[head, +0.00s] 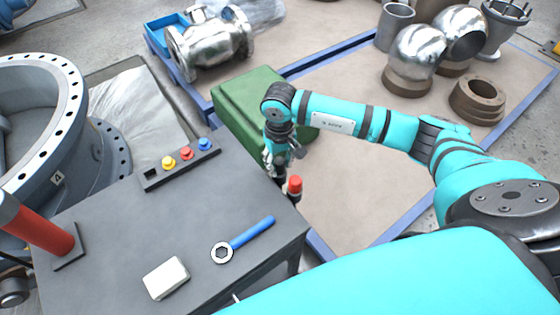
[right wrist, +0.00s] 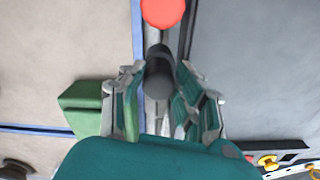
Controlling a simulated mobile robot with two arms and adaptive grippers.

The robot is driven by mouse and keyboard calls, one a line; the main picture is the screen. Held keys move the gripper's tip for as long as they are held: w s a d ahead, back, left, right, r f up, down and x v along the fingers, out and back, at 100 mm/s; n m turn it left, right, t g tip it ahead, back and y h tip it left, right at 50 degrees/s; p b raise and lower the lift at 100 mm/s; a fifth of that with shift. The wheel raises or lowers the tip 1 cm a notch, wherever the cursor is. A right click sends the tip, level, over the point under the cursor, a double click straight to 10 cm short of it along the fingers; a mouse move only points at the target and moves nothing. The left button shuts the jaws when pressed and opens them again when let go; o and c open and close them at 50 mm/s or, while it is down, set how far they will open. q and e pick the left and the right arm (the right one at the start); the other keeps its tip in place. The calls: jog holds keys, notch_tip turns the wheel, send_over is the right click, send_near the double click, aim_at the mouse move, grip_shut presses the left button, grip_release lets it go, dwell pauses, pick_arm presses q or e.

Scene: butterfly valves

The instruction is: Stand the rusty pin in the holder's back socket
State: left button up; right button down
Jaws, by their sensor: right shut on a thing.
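My right gripper (head: 281,172) points down just off the table's right edge. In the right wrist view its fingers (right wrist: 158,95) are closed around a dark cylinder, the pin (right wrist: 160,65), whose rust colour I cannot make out. A red round cap (right wrist: 163,10) shows just past the fingertips; in the head view the red cap (head: 294,186) is beside them. I cannot tell whether it belongs to the pin. A dark strip, seemingly the holder (head: 148,184), lies at the table's back edge with yellow, red and blue tops and one dark square opening at its left end. My left gripper is out of view.
The grey table (head: 120,240) carries a blue-handled ring wrench (head: 254,232), a white block (head: 166,278) and a red post (head: 45,232) on a dark plate. A green box (head: 235,105) stands behind the gripper. Metal valve parts (head: 415,58) lie at the back right.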

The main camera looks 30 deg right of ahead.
jog(key=shift+c, duration=1.9)
grip_release()
jog(key=shift+r, duration=0.15)
jog(key=shift+r+p, duration=0.8)
jog(key=shift+r, duration=0.6)
jog(key=shift+r+p, duration=0.9)
jog(key=shift+r, duration=1.1)
